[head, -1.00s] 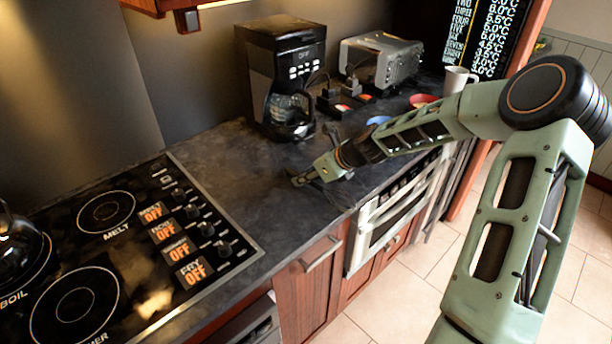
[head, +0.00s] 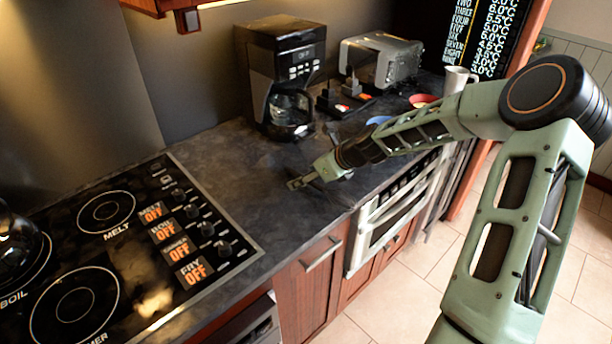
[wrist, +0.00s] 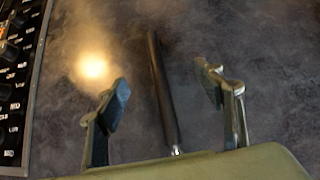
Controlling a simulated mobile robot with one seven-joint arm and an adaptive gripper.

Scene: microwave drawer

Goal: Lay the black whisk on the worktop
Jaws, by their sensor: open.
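The black whisk (wrist: 155,60) shows in the wrist view as a dark, straight handle with a short silver collar at its lower end. It appears to lie on the dark stone worktop (wrist: 270,90). The rest of the whisk is hidden behind the green body of my gripper. My gripper (wrist: 164,84) is open, with one finger on each side of the handle and a gap to both. In the head view my gripper (head: 303,181) is low over the worktop (head: 225,150), near its front edge. I cannot make out the whisk clearly there.
A black hob (head: 140,225) with several knobs is on the left. A coffee maker (head: 283,75) stands at the back, with a toaster (head: 382,58), bowls (head: 422,100) and a mug (head: 458,79) to its right. Bare worktop lies between hob and gripper.

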